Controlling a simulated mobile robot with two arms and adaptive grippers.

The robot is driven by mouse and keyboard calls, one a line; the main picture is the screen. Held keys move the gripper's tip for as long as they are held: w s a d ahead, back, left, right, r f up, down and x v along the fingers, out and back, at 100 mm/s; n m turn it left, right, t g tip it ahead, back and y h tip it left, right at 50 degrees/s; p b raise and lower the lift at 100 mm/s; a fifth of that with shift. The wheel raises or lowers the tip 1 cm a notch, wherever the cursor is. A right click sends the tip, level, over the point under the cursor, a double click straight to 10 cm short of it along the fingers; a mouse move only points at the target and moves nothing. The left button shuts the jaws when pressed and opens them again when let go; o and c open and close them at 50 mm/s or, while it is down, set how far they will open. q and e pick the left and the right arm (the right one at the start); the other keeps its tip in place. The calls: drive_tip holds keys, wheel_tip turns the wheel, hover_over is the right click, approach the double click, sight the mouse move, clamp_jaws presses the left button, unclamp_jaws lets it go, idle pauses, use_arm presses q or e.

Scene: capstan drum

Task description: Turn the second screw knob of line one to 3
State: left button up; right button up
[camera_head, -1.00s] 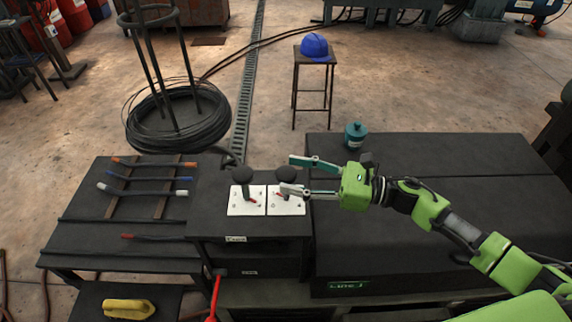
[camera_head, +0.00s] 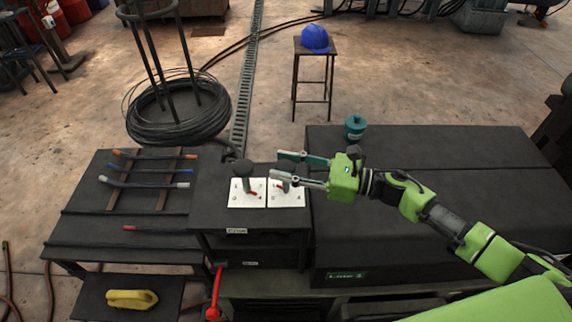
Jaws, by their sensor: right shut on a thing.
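Two black screw knobs stand upright on white plates on the dark cabinet top. The left knob (camera_head: 245,168) is uncovered, with a red pointer at its foot on the left plate (camera_head: 236,199). The right knob (camera_head: 286,187) is mostly hidden behind my gripper; its lower stem and red pointer show on the right plate (camera_head: 294,200). My right gripper (camera_head: 277,167) reaches in from the right, its two fingers around the top of the right knob and shut on it. The plates' scale marks are too small to read. My left gripper is not in view.
A large black housing (camera_head: 430,220) with a green label lies right of the plates, a teal canister (camera_head: 355,128) at its back edge. A rack with coloured-handled rods (camera_head: 145,180) stands left. A red lever (camera_head: 215,295) rises in front.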

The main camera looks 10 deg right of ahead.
drive_tip(key=shift+m+t+h, duration=0.3)
drive_tip(key=shift+m+t, duration=0.1)
drive_tip(key=shift+t, duration=0.1)
drive_tip(key=m+t+h, duration=0.1)
drive_tip(key=m+t, duration=0.1)
drive_tip(key=shift+s+t+h, duration=0.15)
drive_tip(key=shift+t+h, duration=0.15)
drive_tip(key=shift+h, duration=0.1)
drive_tip(key=m+t+h+p, duration=0.1)
drive_tip(key=m+t+h, duration=0.2)
drive_tip(key=h, duration=0.1)
drive_tip(key=shift+r+m+t+h, duration=0.1)
drive_tip(key=shift+m+t+h, duration=0.2)
drive_tip(key=shift+m+t, duration=0.1)
drive_tip(key=m+t+h, duration=0.2)
drive_tip(key=m+h, duration=0.1)
drive_tip(key=h, duration=0.2)
drive_tip(key=shift+m, duration=0.3)
drive_tip(key=m+h, duration=0.2)
drive_tip(key=h, duration=0.2)
drive_tip(key=shift+m, duration=0.3)
drive_tip(key=shift+m+h+b, duration=0.75)
drive_tip(key=shift+m+h, duration=0.65)
drive_tip(key=shift+h, duration=1.2)
drive_tip(key=o, duration=1.1)
